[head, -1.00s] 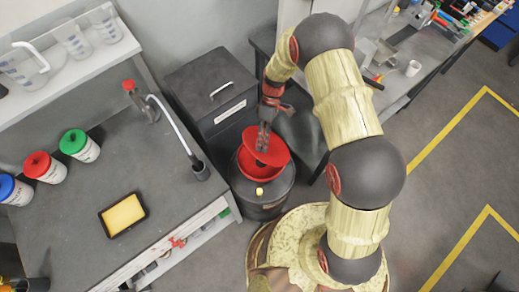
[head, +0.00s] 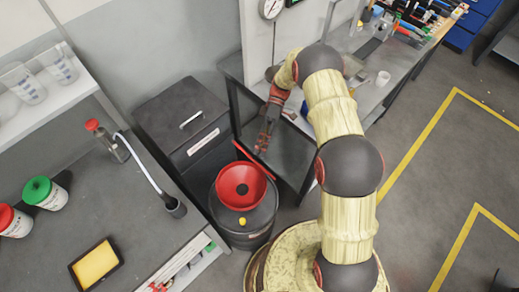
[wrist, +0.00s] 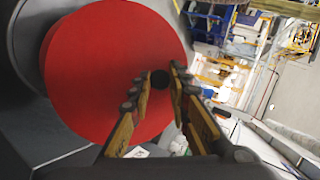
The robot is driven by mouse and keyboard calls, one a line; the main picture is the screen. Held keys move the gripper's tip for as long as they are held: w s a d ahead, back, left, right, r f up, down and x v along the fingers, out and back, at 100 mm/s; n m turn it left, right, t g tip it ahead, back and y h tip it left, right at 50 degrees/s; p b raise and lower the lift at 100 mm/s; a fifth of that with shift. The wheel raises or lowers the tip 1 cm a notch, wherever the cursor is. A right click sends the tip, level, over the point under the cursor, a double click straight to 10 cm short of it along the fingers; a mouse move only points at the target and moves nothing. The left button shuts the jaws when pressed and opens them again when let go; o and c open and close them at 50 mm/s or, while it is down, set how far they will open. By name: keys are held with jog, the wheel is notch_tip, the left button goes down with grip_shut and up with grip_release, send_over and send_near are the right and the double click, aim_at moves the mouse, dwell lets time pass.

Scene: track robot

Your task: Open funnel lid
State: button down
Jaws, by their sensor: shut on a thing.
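The red funnel (head: 241,187) sits on top of a dark drum, and its bowl is uncovered in the head view. Its red lid (head: 254,159) stands steeply tilted at the funnel's far right rim, seen nearly edge-on. My gripper (head: 262,148) is at the lid's outer side, behind the funnel. In the wrist view the lid (wrist: 115,75) is a large red disc filling the left half. My gripper's fingers (wrist: 160,78) are shut on the lid's dark knob (wrist: 160,79). The lid hides the funnel's bowl in the wrist view.
The dark drum (head: 247,224) stands between a workbench (head: 128,215) on the left and a dark open-framed stand (head: 288,150) behind. A black lidded bin (head: 180,120) is at the back left. Clear floor (head: 430,190) lies to the right.

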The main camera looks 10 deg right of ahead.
dwell(0.3)
jog(key=c, duration=1.7)
grip_release()
jog(key=shift+o, duration=0.2)
jog(key=v, duration=1.2)
